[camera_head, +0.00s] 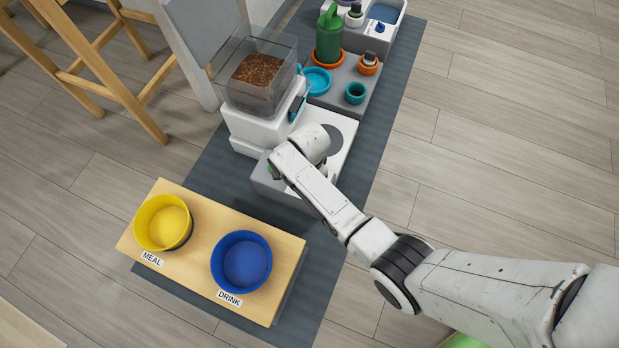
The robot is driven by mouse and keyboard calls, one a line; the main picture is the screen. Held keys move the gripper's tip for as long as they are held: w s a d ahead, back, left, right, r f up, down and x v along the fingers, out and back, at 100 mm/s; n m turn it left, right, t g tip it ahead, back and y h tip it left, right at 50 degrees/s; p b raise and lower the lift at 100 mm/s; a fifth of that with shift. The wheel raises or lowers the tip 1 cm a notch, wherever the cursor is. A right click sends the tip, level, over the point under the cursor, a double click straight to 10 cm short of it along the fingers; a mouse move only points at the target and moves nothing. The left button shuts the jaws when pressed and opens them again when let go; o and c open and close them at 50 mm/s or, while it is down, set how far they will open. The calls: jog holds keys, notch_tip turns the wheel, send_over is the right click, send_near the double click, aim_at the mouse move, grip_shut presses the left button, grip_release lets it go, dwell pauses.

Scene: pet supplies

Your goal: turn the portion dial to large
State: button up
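The pet feeder (262,128) is white, with a clear hopper (257,75) of brown kibble on top. A dark and blue part (298,106) shows on its right side, seen edge-on. I cannot tell whether it is the portion dial, and no dial marking is readable. My arm reaches in from the lower right, and its wrist end is over the grey-and-white base beside the feeder. My gripper (273,167) is mostly hidden by my own arm links. Its fingers do not show clearly, so I cannot tell what it touches.
A wooden stand (200,273) in front holds a yellow bowl (162,222) labelled MEAL and a blue bowl (241,262) labelled DRINK. Behind the feeder are a green watering can (329,38), a blue dish (318,80) and a teal cup (355,93). The right floor is clear.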

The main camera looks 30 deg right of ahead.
jog(key=c, duration=1.1)
jog(key=shift+o, duration=0.2)
jog(key=shift+p, duration=0.3)
jog(key=n+p, duration=0.2)
jog(key=n, duration=0.1)
jog(key=shift+r, duration=0.1)
jog(key=n+p, duration=0.1)
jog(key=n, duration=0.2)
jog(key=shift+n+p, duration=0.3)
jog(key=shift+p, duration=0.05)
jog(key=n+p, duration=0.1)
jog(key=n, duration=0.2)
jog(key=shift+f+n+p, duration=0.2)
jog(key=shift+n+p, duration=0.3)
jog(key=shift+n, duration=1.6)
